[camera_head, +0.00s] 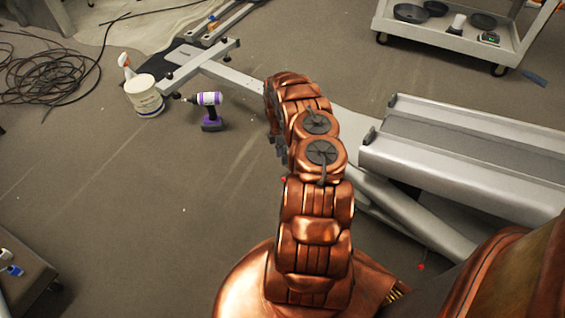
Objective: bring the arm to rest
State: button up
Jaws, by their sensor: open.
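My copper-coloured arm (315,215) rises from its base at the bottom centre and bends away from the camera. Its far links (297,92) curve over at the upper middle, above the grey metal frame. The fingers of my gripper do not show clearly; the arm's own links hide the end. Small dark parts show at the left edge of the arm, too little to tell what they are. I see nothing held.
A grey machine frame (235,80) with a ribbed track (465,150) lies behind and right of the arm. A purple drill (211,111), white bucket (145,95) and spray bottle (126,66) stand at left. Cables (45,75) and a cart (450,38) lie further back.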

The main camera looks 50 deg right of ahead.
jog(key=shift+w+r, duration=0.1)
jog(key=shift+r, duration=0.25)
dwell(0.4)
jog(key=a+r+m+h+p, duration=0.15)
jog(key=a+r+p, duration=0.4)
jog(key=r, duration=1.15)
jog(key=s+a+r+m+p, duration=0.1)
jog(key=a+r+m+p, duration=0.35)
jog(key=r, duration=1.15)
jog(key=a+r+m+h+p, duration=0.1)
jog(key=a+r+p, duration=0.55)
jog(key=r, duration=1.05)
jog(key=s+a+r+m+p, duration=0.2)
jog(key=s+a+r+p, duration=0.25)
jog(key=a+r, duration=0.5)
jog(key=s+a+r+m+p, duration=0.2)
jog(key=s+a+r+p, duration=0.3)
jog(key=s+a+r, duration=0.2)
jog(key=s+a+r+m+t+p, duration=0.1)
jog(key=s+a+r+p, duration=0.5)
jog(key=s+r, duration=0.5)
jog(key=s+a+y, duration=0.1)
jog(key=s, duration=0.3)
jog(key=shift+s+a+r+m, duration=0.15)
jog(key=shift+s+r+m, duration=0.15)
jog(key=shift+m, duration=0.1)
